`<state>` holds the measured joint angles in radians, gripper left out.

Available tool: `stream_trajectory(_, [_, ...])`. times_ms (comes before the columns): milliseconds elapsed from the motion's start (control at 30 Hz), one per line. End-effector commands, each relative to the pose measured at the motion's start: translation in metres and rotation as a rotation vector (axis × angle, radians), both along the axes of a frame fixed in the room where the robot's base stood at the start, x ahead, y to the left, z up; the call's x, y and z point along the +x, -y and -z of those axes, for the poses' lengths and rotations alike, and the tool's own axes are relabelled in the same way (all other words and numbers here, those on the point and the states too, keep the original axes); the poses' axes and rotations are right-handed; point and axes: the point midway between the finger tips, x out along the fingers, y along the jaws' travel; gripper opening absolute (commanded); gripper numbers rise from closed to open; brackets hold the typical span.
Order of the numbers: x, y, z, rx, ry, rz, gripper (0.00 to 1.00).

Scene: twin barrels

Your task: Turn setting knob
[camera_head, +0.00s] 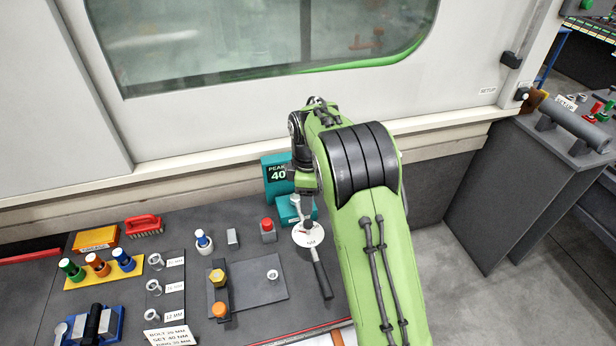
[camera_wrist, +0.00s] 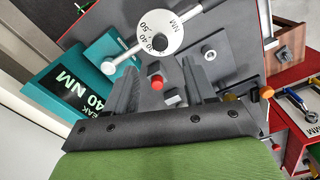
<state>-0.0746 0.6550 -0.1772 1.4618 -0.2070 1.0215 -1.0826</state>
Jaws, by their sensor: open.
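A round white dial marked NM, with numbers including 40 and 50, sits on a wrench-like tool; the dial (camera_head: 308,236) is right of the bench's middle and also shows at the top of the wrist view (camera_wrist: 160,31). A dark handle (camera_head: 321,280) runs from it toward the front. A pale rod with a round end (camera_wrist: 108,67) reaches the teal tester. No part is labelled as the setting knob. My gripper (camera_wrist: 163,84) is open, its two fingers apart with nothing between them, short of the dial. In the head view my arm hides most of it.
The teal tester (camera_head: 276,172) reads PEAK 40. A red button on a grey block (camera_head: 268,231) stands left of the dial. A dark plate (camera_head: 255,290), colored-cap bottles (camera_head: 98,264) and a red brush (camera_head: 144,225) lie further left. The wall and window stand behind.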

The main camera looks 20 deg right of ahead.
Motion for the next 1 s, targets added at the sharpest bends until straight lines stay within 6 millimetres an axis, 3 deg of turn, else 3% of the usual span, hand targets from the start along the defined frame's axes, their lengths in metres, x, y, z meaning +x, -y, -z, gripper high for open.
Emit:
stream_trajectory(33, [0.001, 0.0, -0.018, 0.0, 0.005, -0.001, 0.55])
stream_trajectory(100, [0.001, 0.0, -0.035, 0.001, 0.004, -0.001, 0.55])
stream_trajectory(300, [0.0, 0.0, -0.064, 0.001, 0.0, 0.0, 0.55])
stream_trajectory(1000, [0.0, 0.0, -0.066, 0.0, -0.001, -0.001, 0.55])
